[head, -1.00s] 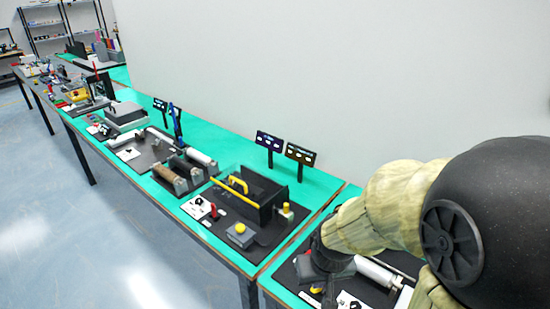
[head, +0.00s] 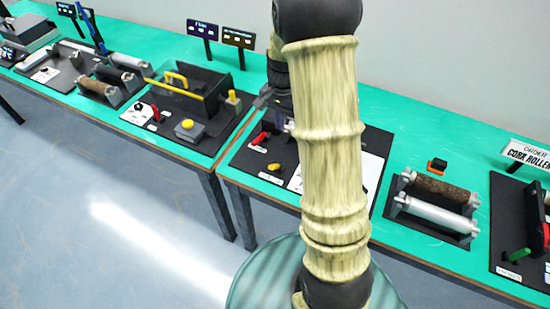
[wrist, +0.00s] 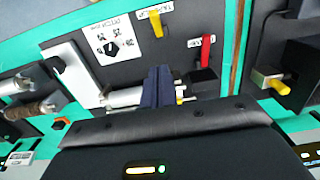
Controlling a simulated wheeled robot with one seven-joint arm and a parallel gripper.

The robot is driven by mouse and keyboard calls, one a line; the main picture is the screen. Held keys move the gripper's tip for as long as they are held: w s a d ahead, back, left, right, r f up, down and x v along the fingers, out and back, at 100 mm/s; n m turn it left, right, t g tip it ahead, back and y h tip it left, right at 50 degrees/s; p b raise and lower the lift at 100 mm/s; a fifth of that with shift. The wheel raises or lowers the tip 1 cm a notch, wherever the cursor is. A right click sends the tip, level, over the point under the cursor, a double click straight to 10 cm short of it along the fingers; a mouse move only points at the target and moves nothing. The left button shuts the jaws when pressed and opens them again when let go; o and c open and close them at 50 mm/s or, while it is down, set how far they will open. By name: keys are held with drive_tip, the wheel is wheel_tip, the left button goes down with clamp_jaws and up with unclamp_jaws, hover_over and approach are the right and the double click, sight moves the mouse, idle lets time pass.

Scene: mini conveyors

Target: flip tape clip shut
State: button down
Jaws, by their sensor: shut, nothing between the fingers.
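My gripper (wrist: 158,88) is shut and empty in the wrist view, its dark fingers over the far part of a black mat station beside a white roller (wrist: 122,97). In the head view my arm covers much of this station, and the gripper (head: 276,98) shows only in part at its back left. A red lever (wrist: 206,50) and a yellow lever (wrist: 156,23) stand on the mat, apart from the fingers. A small yellow part (wrist: 180,92) shows just right of the fingertips. I cannot clearly pick out the tape clip; it may be hidden by the fingers.
A white dial card (wrist: 115,46) lies left of the yellow lever in the wrist view. A cork roller unit (head: 436,204) stands to the right. A dark box with a yellow bar (head: 188,88) stands to the left. Sign boards (head: 238,38) stand behind.

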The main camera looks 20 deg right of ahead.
drive_tip(key=shift+s, duration=0.1)
drive_tip(key=p, duration=0.3)
hover_over(275, 165)
wheel_tip(275, 165, down, 12)
drive_tip(key=shift+d, duration=0.1)
drive_tip(key=shift+f, duration=0.3)
drive_tip(key=shift+s, duration=0.1)
